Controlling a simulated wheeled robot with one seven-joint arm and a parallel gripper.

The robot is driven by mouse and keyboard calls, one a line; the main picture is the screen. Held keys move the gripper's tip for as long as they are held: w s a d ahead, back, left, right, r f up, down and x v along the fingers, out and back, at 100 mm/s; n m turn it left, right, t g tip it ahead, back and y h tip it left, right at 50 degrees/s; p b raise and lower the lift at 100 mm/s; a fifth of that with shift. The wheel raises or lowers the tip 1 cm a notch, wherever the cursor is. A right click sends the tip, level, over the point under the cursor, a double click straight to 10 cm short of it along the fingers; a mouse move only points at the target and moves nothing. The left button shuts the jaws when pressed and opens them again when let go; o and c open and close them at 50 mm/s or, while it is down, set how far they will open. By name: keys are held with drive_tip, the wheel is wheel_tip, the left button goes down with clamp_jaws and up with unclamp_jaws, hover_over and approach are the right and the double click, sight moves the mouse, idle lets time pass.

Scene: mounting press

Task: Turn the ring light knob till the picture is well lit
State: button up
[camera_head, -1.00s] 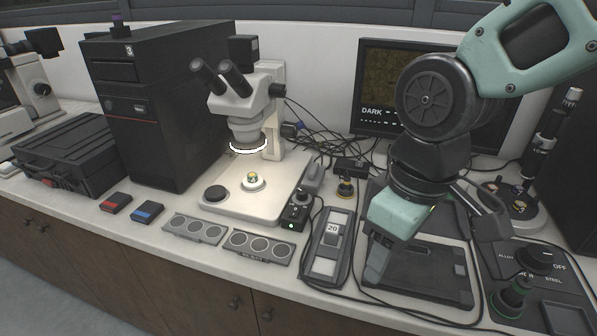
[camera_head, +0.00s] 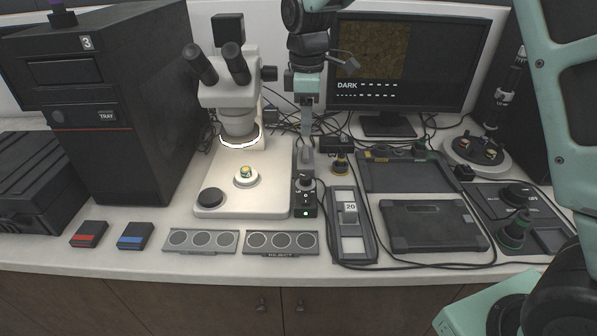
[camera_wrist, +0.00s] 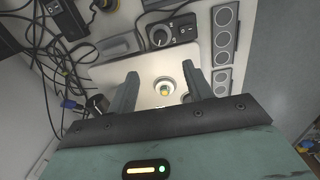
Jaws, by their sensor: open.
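The ring light knob (camera_head: 305,182) is a dark dial on top of a small black control box (camera_head: 305,205) with a green light, right of the microscope base. The knob also shows in the wrist view (camera_wrist: 159,37), beyond my fingertips. My gripper (camera_head: 307,148) points down just behind the box, apart from the knob. In the wrist view my gripper (camera_wrist: 162,84) is open and empty, with the pale stage and sample behind the gap. The ring light (camera_head: 240,141) glows white under the microscope head. The monitor (camera_head: 405,65) shows a dim brownish picture and "DARK".
The microscope (camera_head: 235,85) stands close left of my gripper. A gold-and-black part (camera_head: 341,165) and a grey block marked 20 (camera_head: 349,210) lie right of the box. Cables tangle behind. Slotted trays (camera_head: 281,242) sit at the front edge.

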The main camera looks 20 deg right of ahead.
sight(305, 176)
wheel_tip(305, 176, down, 16)
drive_tip(key=shift+w+p, duration=0.15)
drive_tip(key=shift+p, duration=0.75)
drive_tip(key=shift+c, duration=0.3)
drive_tip(key=c, duration=0.9)
